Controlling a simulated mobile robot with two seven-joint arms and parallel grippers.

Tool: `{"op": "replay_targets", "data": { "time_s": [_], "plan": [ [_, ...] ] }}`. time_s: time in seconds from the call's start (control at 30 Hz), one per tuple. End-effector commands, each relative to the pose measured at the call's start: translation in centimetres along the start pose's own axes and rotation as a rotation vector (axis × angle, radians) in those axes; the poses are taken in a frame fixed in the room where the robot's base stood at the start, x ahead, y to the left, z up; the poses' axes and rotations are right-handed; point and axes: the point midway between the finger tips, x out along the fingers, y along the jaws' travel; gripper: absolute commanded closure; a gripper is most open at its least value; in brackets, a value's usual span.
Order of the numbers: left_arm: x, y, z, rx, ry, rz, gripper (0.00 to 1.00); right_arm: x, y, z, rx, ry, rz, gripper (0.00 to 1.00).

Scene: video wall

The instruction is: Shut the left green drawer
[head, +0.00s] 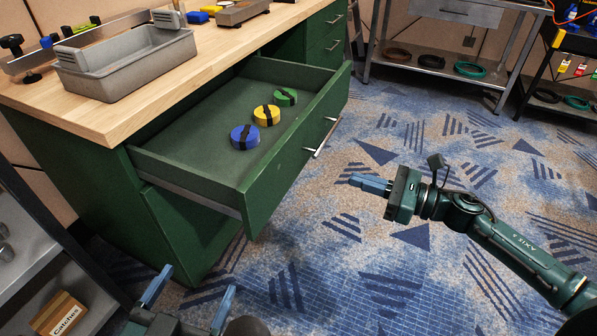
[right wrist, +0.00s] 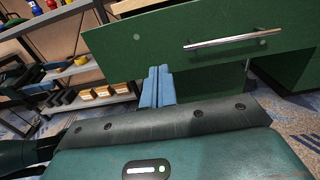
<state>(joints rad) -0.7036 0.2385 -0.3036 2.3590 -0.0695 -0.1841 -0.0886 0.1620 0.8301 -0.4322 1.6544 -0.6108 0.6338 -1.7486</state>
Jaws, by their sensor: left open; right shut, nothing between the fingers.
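The left green drawer (head: 190,171) is pulled well out from under the wooden-topped workbench in the head view. Inside it lie a blue roll (head: 245,137), a yellow roll (head: 266,115) and a green roll (head: 285,97), each with a black band. Its front with a metal handle (head: 320,138) also shows in the right wrist view (right wrist: 130,40). My right gripper (head: 354,181) is shut and empty, in front of the drawer front and apart from it in the head view. My left gripper (head: 190,290) is open and empty at the bottom, near the cabinet's lower front.
A grey tray (head: 130,72) and tools stand on the wooden bench top (head: 105,118). Further drawers (head: 327,34) at the right end are shut. A grey shelf unit with a box (head: 62,312) stands at the left. Carpet in front of the drawer is clear.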

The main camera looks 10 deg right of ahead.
Motion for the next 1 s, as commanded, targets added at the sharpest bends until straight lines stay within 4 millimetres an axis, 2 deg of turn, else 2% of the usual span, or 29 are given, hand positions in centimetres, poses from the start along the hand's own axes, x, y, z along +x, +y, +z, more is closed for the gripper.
{"op": "replay_targets", "data": {
  "time_s": [0.4, 0.6, 0.8, 1.0],
  "plan": [
    [0.0, 0.0, -0.1, 0.002, 0.007, 0.000, 0.13, 8.5, 0.0, 0.2, 0.003, -0.005, 0.000, 1.00],
    [0.0, 0.0, 0.0, 0.004, 0.015, -0.001, 0.13, 11.7, 0.0, 0.2, 0.005, -0.004, -0.002, 1.00],
    [0.1, 0.1, -0.1, 0.006, 0.021, -0.002, 0.13, 13.0, 0.0, 0.1, 0.006, -0.002, -0.002, 1.00],
    [0.1, 0.1, -0.1, 0.006, 0.024, -0.002, 0.13, 13.2, 0.0, 0.1, 0.006, -0.001, -0.003, 1.00]
  ]
}}
